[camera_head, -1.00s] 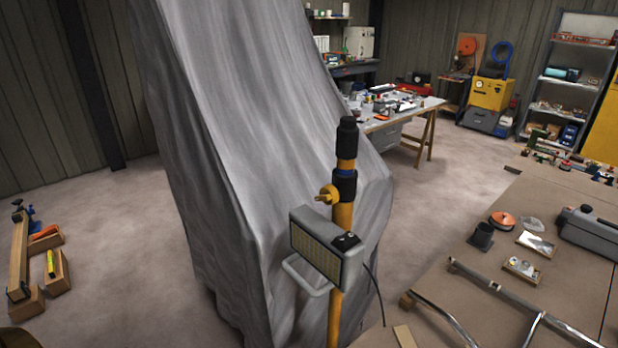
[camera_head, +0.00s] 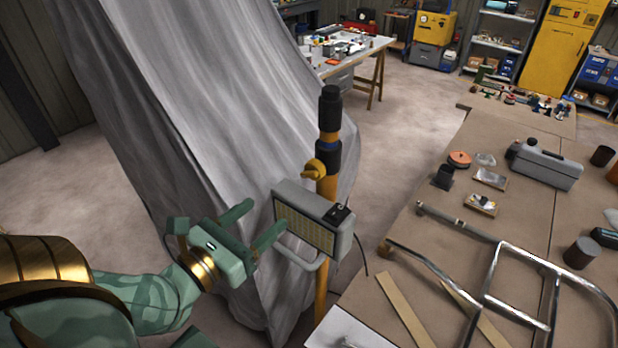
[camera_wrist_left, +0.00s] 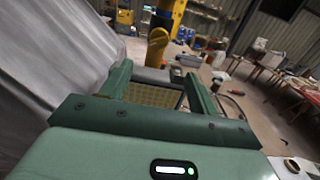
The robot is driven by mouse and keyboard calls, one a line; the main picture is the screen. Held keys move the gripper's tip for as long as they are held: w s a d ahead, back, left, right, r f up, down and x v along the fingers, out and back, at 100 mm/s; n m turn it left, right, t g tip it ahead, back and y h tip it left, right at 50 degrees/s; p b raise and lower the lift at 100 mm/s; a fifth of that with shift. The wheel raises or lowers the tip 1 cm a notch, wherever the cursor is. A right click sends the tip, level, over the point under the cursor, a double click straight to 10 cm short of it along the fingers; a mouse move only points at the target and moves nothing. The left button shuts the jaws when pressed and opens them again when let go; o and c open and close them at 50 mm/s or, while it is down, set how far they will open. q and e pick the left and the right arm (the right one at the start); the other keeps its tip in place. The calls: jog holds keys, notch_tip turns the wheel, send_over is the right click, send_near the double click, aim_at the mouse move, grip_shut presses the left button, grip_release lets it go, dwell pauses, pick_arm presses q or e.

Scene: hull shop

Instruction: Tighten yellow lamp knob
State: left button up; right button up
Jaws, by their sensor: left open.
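The yellow lamp knob (camera_head: 315,169) sits on the side of the yellow and black upright pole (camera_head: 328,145), above the work lamp. It also shows in the left wrist view (camera_wrist_left: 158,42), beyond the fingers. The work lamp (camera_head: 313,221) has a grey case, a yellowish panel and a pale handle. My left gripper (camera_head: 254,224) is open and empty, left of the lamp and lower than the knob. In the left wrist view its fingers (camera_wrist_left: 157,85) stand apart with the lamp panel showing between them. My right gripper is not in view.
A grey draped cover (camera_head: 170,130) stands close behind and left of the pole. On the right, a brown worktable (camera_head: 430,225) holds bent metal tubing (camera_head: 430,262), a grey case (camera_head: 545,163) and small parts. A black cable hangs from the lamp.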

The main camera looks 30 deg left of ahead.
aim_at(307, 177)
pick_arm(q)
jog(key=w, duration=0.9)
jog(key=w+p, duration=0.1)
jog(key=w, duration=0.4)
jog(key=shift+d, duration=0.4)
jog(key=shift+w+d, duration=0.1)
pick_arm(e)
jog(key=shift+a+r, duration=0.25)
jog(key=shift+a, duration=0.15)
pick_arm(q)
jog(key=shift+c, duration=0.3)
jog(key=c, duration=0.9)
